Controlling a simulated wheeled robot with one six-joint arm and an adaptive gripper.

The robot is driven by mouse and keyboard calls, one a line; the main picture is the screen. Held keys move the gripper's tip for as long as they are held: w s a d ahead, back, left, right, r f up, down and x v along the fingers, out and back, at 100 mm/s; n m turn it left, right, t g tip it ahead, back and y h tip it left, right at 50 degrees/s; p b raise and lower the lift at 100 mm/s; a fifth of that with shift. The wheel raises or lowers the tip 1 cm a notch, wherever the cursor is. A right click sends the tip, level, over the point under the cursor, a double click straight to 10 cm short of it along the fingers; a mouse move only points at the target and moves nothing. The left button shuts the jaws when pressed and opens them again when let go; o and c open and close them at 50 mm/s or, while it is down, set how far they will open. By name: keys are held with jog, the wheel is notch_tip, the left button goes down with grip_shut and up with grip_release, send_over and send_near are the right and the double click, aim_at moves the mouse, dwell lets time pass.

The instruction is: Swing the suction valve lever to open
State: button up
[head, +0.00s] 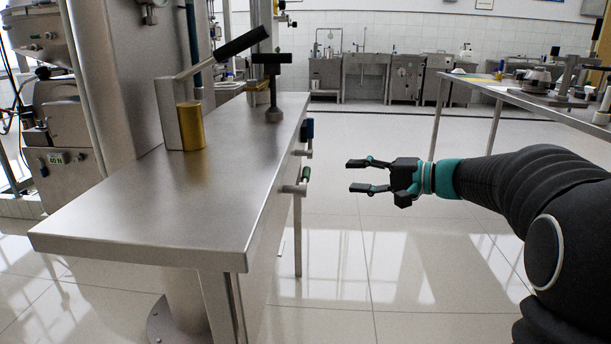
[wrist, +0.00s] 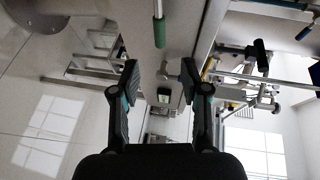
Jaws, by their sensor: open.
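My gripper (head: 358,175) is open and empty, to the right of the steel bench's side, with its fingers pointing at that side. A small lever with a green grip (head: 302,180) sticks out of the bench side, level with my fingers and apart from them. No label shows which is the suction valve lever. In the wrist view my open fingers (wrist: 160,76) have a green-gripped lever (wrist: 159,31) beyond them, near the top edge, not between the tips.
The steel bench (head: 150,205) carries a brass cylinder (head: 191,126), a long black-handled lever (head: 240,44) and a black T-handle (head: 272,60). A second table (head: 520,97) stands at right, above my arm. The tiled floor (head: 350,260) below my gripper is clear.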

aim_at(306, 171)
jog(key=p+x, duration=0.1)
jog(key=x, duration=1.2)
jog(key=shift+a+f, duration=0.1)
jog(key=shift+f, duration=0.05)
grip_shut()
